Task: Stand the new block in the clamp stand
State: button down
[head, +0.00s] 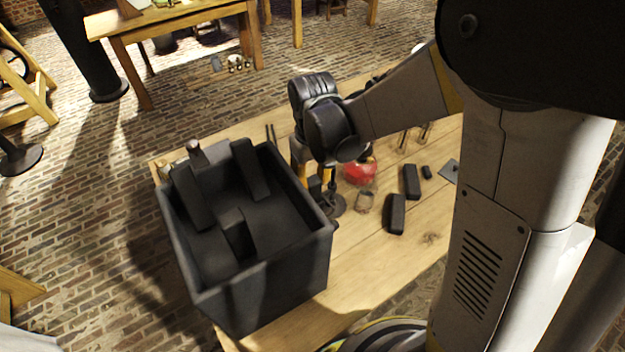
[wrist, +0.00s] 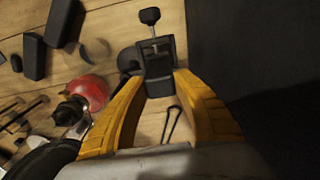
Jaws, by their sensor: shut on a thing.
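My gripper (head: 314,185) is low over the wooden table, just right of the big dark bin. Its yellow fingers (wrist: 160,78) are closed on a dark block (wrist: 159,88), seen nearly end-on in the wrist view. The dark clamp stand shows at the fingertips, with its screw knob (wrist: 150,16) pointing away and its round base partly hidden. In the head view the stand's base (head: 338,206) shows beside the fingers. The block overlaps the clamp frame in the picture; I cannot tell whether it is seated in it or touching.
The tall dark bin (head: 262,280) stands close left of my gripper and holds several dark blocks. To the right lie two dark blocks (head: 411,182) (head: 395,214), a red object (head: 360,172) and a glass jar (head: 364,202). The table's front right is clear.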

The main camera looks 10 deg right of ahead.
jog(key=shift+f+b, duration=1.85)
jog(key=shift+f, duration=0.4)
jog(key=c, duration=1)
grip_release()
notch_tip(320, 180, up, 12)
jog(key=shift+r, duration=0.1)
jog(key=shift+s, duration=0.1)
